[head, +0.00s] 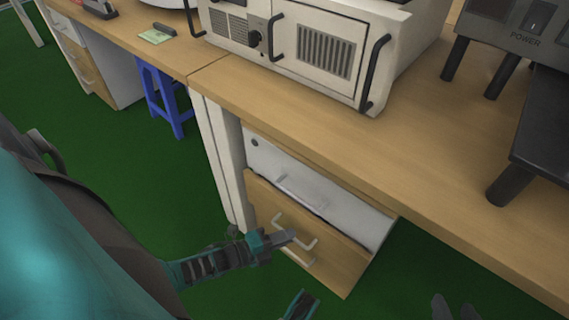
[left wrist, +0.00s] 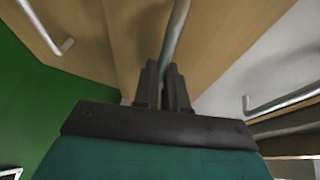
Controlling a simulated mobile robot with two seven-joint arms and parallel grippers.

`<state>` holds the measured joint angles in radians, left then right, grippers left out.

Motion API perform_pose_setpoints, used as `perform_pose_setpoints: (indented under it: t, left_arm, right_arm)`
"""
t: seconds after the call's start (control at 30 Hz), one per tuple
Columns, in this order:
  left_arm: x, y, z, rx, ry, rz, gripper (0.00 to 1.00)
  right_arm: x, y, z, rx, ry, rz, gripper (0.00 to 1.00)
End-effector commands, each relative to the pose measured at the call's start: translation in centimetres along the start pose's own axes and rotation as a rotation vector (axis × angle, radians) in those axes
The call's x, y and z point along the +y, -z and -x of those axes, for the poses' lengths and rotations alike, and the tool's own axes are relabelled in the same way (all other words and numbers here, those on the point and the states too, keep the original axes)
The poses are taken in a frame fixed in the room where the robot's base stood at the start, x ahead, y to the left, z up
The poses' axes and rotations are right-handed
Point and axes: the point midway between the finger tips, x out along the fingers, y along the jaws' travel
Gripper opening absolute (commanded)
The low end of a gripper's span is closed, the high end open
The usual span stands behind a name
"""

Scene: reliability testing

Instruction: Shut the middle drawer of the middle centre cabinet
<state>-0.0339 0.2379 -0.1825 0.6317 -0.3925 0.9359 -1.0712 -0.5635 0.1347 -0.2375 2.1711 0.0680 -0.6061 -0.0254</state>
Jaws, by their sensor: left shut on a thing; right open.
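The middle centre cabinet sits under the wooden desk, with a white top drawer (head: 290,178) and a wood-fronted middle drawer (head: 337,268) below it. The middle drawer stands out from the cabinet, with a dark gap along its top edge. My left gripper (head: 287,237) is at its front, shut on the metal bar handle; the handle (left wrist: 177,32) runs between the two fingers (left wrist: 163,88) in the left wrist view. The gripper hides part of the handle in the head view.
A white instrument box (head: 290,45) with black handles stands on the desk (head: 420,150). Dark equipment (head: 540,130) stands at the right. A blue stool (head: 165,100) and another drawer unit (head: 85,65) are at the left. Green floor (head: 110,160) is open in front.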

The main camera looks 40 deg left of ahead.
Motion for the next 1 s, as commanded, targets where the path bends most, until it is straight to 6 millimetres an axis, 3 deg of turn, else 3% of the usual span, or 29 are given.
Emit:
perform_pose_setpoints:
  t: [0.17, 0.4, 0.7, 0.73, 1.0]
  left_arm:
    - [-0.1, -0.2, -0.2, -0.002, 0.000, -0.001, 0.00]
    - [-0.5, -1.0, -2.1, -0.002, -0.001, -0.001, 0.00]
    - [-0.6, -1.2, -2.4, -0.004, 0.000, -0.002, 0.00]
    - [-0.6, -1.2, -2.4, -0.005, 0.000, -0.002, 0.14]
    - [-0.5, -1.0, -2.3, -0.002, 0.000, -0.001, 0.36]
  right_arm:
    - [0.0, 0.1, -0.1, 0.003, 0.000, 0.001, 0.44]
    - [0.0, 0.1, -0.1, 0.002, 0.000, 0.001, 0.44]
    - [-0.1, -0.2, 0.0, -0.005, 0.001, -0.001, 0.44]
    - [-0.1, -0.3, 0.1, -0.005, 0.001, -0.001, 0.44]
    - [-0.1, -0.4, 0.1, -0.009, 0.002, -0.002, 0.44]
